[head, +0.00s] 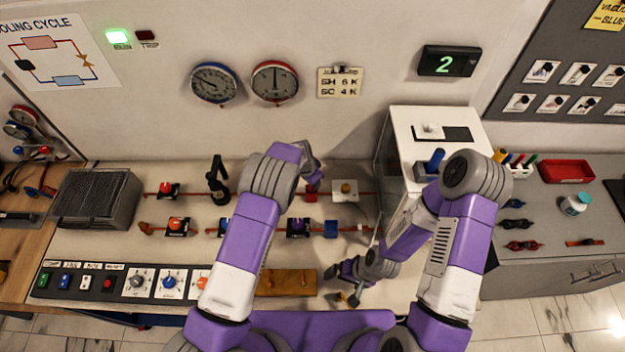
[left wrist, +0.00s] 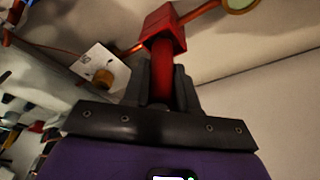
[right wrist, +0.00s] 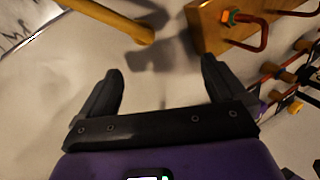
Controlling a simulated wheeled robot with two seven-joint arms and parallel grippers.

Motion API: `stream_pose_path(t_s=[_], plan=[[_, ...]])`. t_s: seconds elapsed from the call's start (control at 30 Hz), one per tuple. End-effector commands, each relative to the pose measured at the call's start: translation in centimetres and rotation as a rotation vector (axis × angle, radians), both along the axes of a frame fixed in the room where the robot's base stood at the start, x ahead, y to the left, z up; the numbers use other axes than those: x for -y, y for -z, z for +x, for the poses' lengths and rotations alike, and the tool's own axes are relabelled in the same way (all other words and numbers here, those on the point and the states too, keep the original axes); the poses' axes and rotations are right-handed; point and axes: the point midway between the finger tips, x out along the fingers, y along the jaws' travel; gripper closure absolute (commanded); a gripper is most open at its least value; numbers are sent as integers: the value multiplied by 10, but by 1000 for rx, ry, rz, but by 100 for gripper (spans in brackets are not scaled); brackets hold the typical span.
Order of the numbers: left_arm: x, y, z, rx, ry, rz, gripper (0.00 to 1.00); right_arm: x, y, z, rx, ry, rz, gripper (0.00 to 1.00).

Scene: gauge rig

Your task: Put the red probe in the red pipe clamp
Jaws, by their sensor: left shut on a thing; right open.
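The red pipe clamp (head: 311,196) is a red block on the back copper pipe; it is large in the left wrist view (left wrist: 165,30). My left gripper (left wrist: 162,80) is shut on the red probe (left wrist: 160,72), whose red shaft lies between the fingers. The probe's far end meets the clamp's face; how deep it sits inside is hidden. In the head view my left arm covers most of that gripper and the probe. My right gripper (head: 343,282) is open and empty, low over the front of the bench (right wrist: 160,88).
A wooden block (head: 290,283) with red hooks (right wrist: 245,28) and a yellow rod (right wrist: 115,18) lie near my right gripper. A blue clamp (head: 331,228) and valves sit on the front pipe. A white cabinet (head: 430,125) stands right of the pipes.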

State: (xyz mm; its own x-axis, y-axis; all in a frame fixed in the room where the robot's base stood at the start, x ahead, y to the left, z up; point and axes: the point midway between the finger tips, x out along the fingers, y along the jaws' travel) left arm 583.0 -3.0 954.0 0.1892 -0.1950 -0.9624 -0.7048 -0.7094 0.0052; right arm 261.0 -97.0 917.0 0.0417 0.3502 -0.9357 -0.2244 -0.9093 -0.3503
Motion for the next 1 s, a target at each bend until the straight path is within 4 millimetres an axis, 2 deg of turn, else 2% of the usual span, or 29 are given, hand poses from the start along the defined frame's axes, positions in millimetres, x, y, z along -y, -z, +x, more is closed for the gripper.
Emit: stream_pose_path(t_s=[0.07,0.1,0.23,0.27,0.67,0.77,1.0], plan=[[0,3,0,0,0,0,100,0,4,0,0,0,0,2],[0,3,0,-1,0,0,68,0,3,0,0,0,0,2],[0,2,0,-1,0,0,48,0,3,0,0,0,0,2],[0,2,0,-1,0,1,46,0,3,0,0,0,0,2],[-1,-5,0,1,0,-1,46,0,-1,0,0,0,0,2],[-3,-17,-2,2,-1,-1,46,0,1,0,0,0,0,2],[-12,-64,-12,3,-1,-3,46,0,6,0,0,0,0,2]])
